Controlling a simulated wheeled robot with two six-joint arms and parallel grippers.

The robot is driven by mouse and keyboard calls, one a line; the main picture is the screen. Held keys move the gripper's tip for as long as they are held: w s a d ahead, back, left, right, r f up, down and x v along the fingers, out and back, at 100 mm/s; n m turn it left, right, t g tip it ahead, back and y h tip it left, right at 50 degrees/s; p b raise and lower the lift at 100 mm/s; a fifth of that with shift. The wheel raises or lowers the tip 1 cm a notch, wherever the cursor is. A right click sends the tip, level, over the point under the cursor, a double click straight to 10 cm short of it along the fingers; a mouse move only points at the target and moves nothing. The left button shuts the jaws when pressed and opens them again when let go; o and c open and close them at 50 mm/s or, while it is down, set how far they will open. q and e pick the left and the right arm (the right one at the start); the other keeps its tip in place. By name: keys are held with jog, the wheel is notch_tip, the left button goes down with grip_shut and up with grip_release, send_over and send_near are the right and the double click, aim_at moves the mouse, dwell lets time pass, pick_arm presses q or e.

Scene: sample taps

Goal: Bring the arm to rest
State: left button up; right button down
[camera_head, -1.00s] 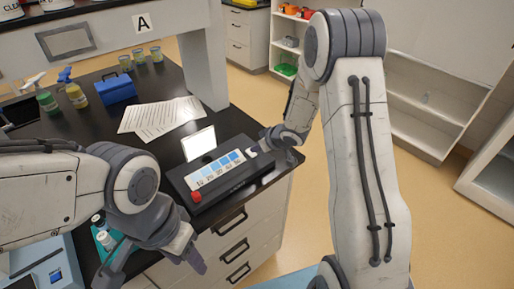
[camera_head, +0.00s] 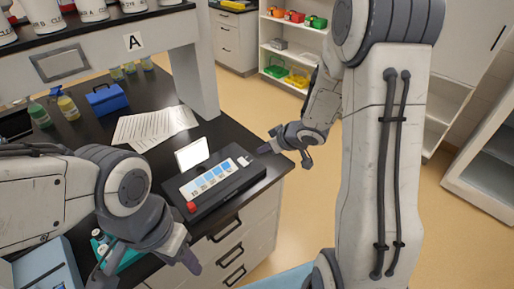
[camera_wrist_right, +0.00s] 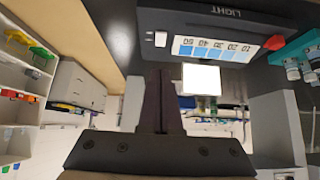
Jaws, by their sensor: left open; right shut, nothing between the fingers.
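My right gripper (camera_head: 265,149) is shut and empty in the head view, at the end of my right arm (camera_head: 370,160). It is raised near the right end of the black device, apart from it. The right wrist view shows its dark fingers (camera_wrist_right: 160,100) pressed together with nothing between them. My left gripper (camera_head: 145,268) is open over the near left edge of the bench, partly hidden by its own wrist. The black device (camera_head: 232,187) has a strip of blue shades, a red knob (camera_head: 191,207) and a lit white panel (camera_head: 191,154). It also shows upside down in the wrist view (camera_wrist_right: 225,20).
The black bench (camera_head: 75,150) holds papers (camera_head: 150,126), a blue box (camera_head: 105,99) and bottles. A shelf with jars stands over its back. Bench drawers (camera_head: 235,245) face the front. Open floor (camera_head: 290,215) lies right of the bench, with shelves beyond.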

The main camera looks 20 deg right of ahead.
jog(key=shift+s+d+r, duration=0.1)
jog(key=shift+s+r, duration=0.05)
jog(key=shift+s, duration=0.1)
dwell(0.3)
jog(key=s+a+r+g+h+b, duration=0.1)
jog(key=s+a+r+g+h, duration=0.15)
jog(key=s+a+r, duration=0.4)
jog(key=s+a+n+g, duration=0.1)
jog(key=s+a, duration=0.4)
jog(key=s, duration=0.6)
jog(key=s+a+n+g, duration=0.1)
jog(key=s+a+g, duration=0.3)
jog(key=s, duration=0.7)
jog(key=shift+s+a+f+b, duration=0.2)
jog(key=shift+a+b, duration=0.2)
jog(key=shift+a, duration=0.15)
